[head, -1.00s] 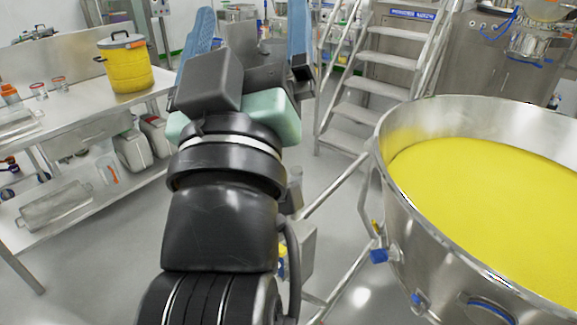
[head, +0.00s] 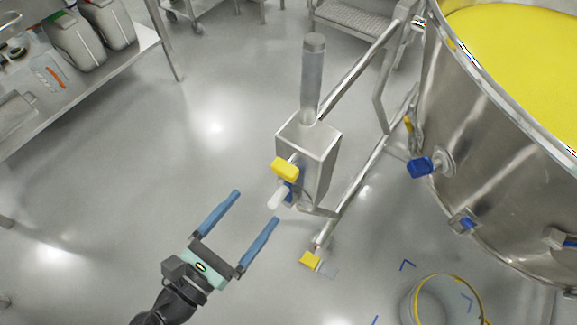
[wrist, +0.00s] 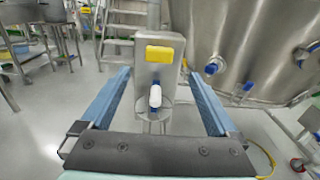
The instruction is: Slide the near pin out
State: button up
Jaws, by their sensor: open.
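A steel box (head: 311,150) on a frame carries two protruding parts on the face towards my gripper. One has a yellow block-shaped head (head: 285,169); in the wrist view this yellow head (wrist: 159,53) is the upper one. Below it a white rounded knob (head: 278,197) sticks out in front of a blue part; the white knob (wrist: 154,99) also shows in the wrist view. I cannot tell for sure which is the near pin. My gripper (head: 255,207) is open and empty, its blue fingers pointing towards the box, short of the white knob in the head view.
A large steel vessel (head: 475,135) of yellow powder stands right of the box, with blue knobs on its wall. Frame tubes run between them. A yellow pedal-like piece (head: 310,260) lies low near the floor. A shelf (head: 110,68) stands at upper left. The floor between is clear.

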aim_at(281, 174)
jog(key=b+x, duration=0.1)
jog(key=x, duration=1)
jog(key=shift+w+d, duration=0.1)
jog(key=shift+w, duration=0.2)
jog(key=shift+r, duration=0.1)
jog(key=shift+c, duration=0.2)
grip_shut()
